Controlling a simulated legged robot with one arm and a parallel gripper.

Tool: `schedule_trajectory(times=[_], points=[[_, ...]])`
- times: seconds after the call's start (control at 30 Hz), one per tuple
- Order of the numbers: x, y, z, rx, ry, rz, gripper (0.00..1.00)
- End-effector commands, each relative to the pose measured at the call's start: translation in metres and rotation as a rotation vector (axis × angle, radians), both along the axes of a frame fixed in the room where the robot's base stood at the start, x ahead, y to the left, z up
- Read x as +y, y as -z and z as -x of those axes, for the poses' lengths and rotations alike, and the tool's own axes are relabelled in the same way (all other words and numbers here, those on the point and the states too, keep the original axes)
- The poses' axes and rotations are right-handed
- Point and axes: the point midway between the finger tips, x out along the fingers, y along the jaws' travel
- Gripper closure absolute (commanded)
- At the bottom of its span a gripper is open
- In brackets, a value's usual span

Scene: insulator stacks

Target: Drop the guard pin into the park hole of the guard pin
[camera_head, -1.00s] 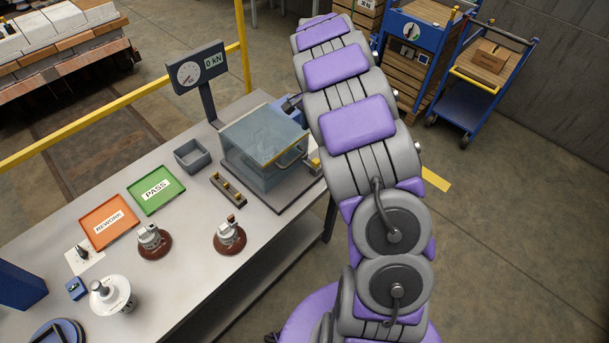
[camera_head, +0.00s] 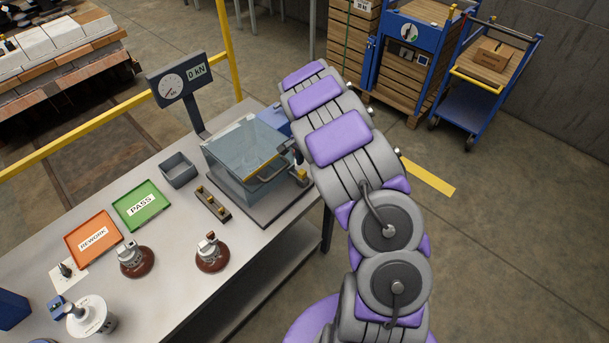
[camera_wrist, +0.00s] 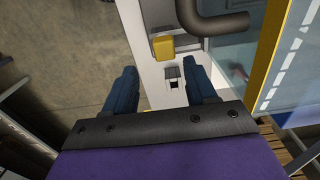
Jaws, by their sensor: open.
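My gripper (camera_wrist: 160,66) is open in the wrist view, its two blue fingers apart. Between and just beyond the fingertips are a yellow block (camera_wrist: 163,47) and a small dark fitting with a square opening (camera_wrist: 174,78) on a pale grey strip. I cannot tell whether the yellow block is the guard pin or which opening is the park hole. Nothing shows clamped between the fingers. The clear guard box (camera_head: 245,155) stands on the bench with its bent handle (camera_head: 272,176), which also shows in the wrist view (camera_wrist: 215,24).
The bench (camera_head: 180,235) holds a gauge (camera_head: 173,84) reading 0 kN, a grey bin (camera_head: 178,170), green PASS (camera_head: 140,222) and orange REWORK (camera_head: 80,255) trays, and two brown insulators (camera_head: 212,262). A blue cart (camera_head: 470,100) stands at the back right.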

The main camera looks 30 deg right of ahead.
Motion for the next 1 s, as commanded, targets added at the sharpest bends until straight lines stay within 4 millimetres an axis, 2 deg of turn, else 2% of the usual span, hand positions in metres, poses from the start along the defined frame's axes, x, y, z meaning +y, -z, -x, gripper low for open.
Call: schedule_trajectory(times=[0.17,0.3,0.57,1.0], points=[[0.014,0.024,-0.004,-0.003,-0.001,0.014,0.44],[0.017,0.039,-0.003,-0.003,-0.001,0.018,0.44],[0.012,0.043,-0.004,-0.001,-0.004,0.006,0.45],[0.011,0.041,-0.004,-0.006,-0.001,0.01,0.87]])
